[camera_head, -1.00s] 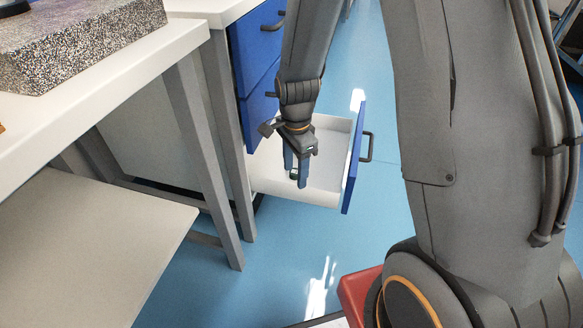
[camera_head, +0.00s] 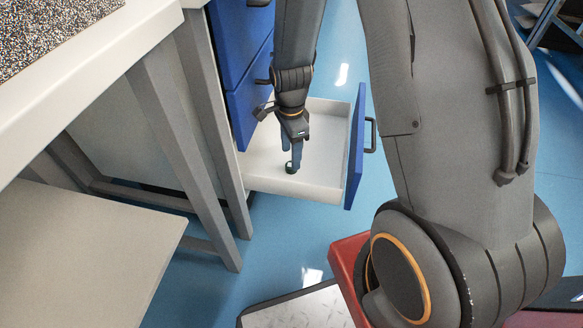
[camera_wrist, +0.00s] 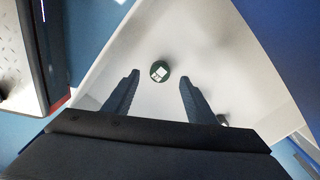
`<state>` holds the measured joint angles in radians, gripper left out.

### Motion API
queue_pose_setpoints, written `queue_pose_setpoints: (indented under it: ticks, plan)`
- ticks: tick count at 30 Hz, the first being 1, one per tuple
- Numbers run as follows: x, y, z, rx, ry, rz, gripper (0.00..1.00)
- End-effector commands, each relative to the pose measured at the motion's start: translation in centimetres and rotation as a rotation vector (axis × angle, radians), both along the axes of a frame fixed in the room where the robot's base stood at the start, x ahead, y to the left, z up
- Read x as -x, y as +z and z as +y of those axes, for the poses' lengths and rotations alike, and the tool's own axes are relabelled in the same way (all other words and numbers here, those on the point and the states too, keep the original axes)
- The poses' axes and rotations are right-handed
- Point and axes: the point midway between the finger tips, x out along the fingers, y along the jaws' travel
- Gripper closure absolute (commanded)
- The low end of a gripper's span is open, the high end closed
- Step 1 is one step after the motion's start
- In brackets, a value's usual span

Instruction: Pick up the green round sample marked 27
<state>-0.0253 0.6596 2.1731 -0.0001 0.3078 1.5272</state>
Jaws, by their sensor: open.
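The green round sample (camera_wrist: 159,71) lies in the open white drawer (camera_wrist: 115,50), with a pale label on its top; the number is too small to read. In the head view the sample (camera_head: 290,167) shows as a small dark disc on the drawer floor at the fingertips. My gripper (camera_head: 291,160) points down into the drawer. In the wrist view its two fingers (camera_wrist: 158,76) are apart with nothing between them. The sample lies just beyond the tips, roughly centred between them. I cannot tell the exact height of the tips above the drawer floor.
The drawer's blue front (camera_head: 356,147) with a dark handle (camera_head: 371,136) stands to the right of my gripper. A blue cabinet (camera_head: 244,80) and grey table legs (camera_head: 188,130) stand to the left. A small object (camera_wrist: 222,119) lies near the right finger.

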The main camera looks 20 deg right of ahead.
Motion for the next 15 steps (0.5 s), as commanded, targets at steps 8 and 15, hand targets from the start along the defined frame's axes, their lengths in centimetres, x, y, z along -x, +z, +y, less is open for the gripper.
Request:
queue_pose_setpoints:
  ticks: [8,15]
  plan:
    - [-0.1,-3.8,-0.2,0.0,-0.003,0.003,0.49]
    - [0.0,-4.4,-0.2,0.0,-0.004,0.001,0.49]
